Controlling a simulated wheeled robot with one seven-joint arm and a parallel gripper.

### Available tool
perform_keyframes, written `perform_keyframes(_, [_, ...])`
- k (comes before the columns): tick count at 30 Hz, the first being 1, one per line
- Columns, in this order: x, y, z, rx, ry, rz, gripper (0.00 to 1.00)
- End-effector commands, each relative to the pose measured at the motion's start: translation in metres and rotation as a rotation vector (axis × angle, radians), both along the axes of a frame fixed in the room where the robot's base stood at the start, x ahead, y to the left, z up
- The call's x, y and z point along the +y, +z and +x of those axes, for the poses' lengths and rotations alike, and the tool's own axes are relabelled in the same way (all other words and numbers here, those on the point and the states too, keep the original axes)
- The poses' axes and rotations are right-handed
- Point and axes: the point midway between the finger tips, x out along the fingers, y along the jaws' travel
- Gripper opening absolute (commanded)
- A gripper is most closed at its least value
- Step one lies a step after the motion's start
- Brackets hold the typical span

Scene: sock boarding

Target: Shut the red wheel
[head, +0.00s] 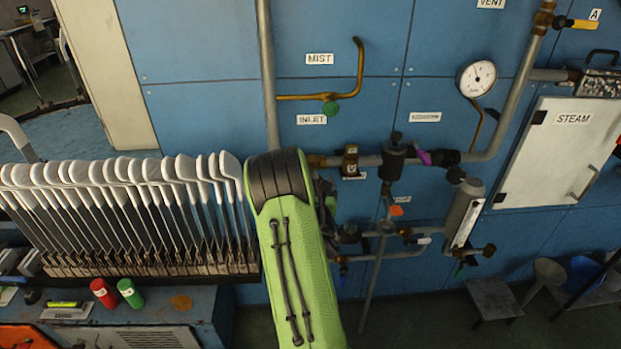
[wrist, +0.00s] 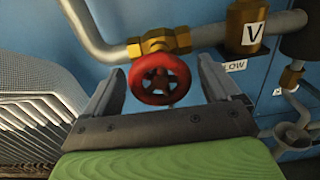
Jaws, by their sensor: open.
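The red wheel (wrist: 160,79) shows in the wrist view, a round spoked handwheel on a brass valve (wrist: 159,43) in a grey pipe. My gripper (wrist: 160,88) is open, with one finger to the left of the wheel and one to the right. The wheel appears between the fingers; I cannot tell how deep it sits between them, and no finger visibly touches it. In the head view my green arm and black wrist (head: 280,177) cover the wheel and the gripper's fingers.
Grey pipes and a pressure gauge (head: 477,78) are on the blue wall panels right of my arm. A white STEAM door (head: 556,152) is at the right. A rack of sock boards (head: 120,200) stands close on the left, above a bench with red (head: 103,292) and green (head: 130,292) cylinders.

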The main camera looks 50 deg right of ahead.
Motion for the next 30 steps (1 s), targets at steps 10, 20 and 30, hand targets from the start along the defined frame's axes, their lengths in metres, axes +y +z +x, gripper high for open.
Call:
perform_keyframes(10, [0.0000, -0.0003, 0.0003, 0.000, 0.000, 0.000, 0.53])
perform_keyframes(20, [0.0001, -0.0002, 0.0006, -0.014, 0.001, 0.013, 0.38])
perform_keyframes(30, [0.0008, -0.0004, 0.0013, -0.152, 0.002, 0.132, 0.38])
